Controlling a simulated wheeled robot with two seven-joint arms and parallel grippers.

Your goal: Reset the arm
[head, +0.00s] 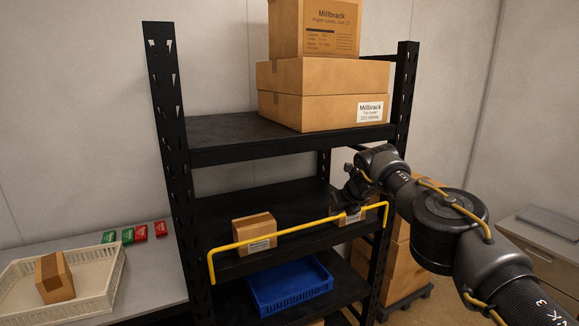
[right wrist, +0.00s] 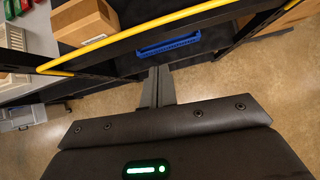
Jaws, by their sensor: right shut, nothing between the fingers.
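My right arm comes in from the right in the head view, and my right gripper (head: 345,205) is in front of the black shelf's middle level, close to the yellow bar (head: 300,228). In the right wrist view the fingers of my right gripper (right wrist: 157,88) are together and empty, just below the yellow bar (right wrist: 150,32). The arm and gripper partly hide a small carton (head: 351,217) on that level. My left gripper is not in view.
Another small carton (head: 254,233) sits on the middle level behind the bar. A blue crate (head: 290,288) stands on the level below. Large cartons (head: 325,78) are stacked on top. At left, a table holds a cream basket (head: 103,275) with a carton, and several red and green packs (head: 141,233).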

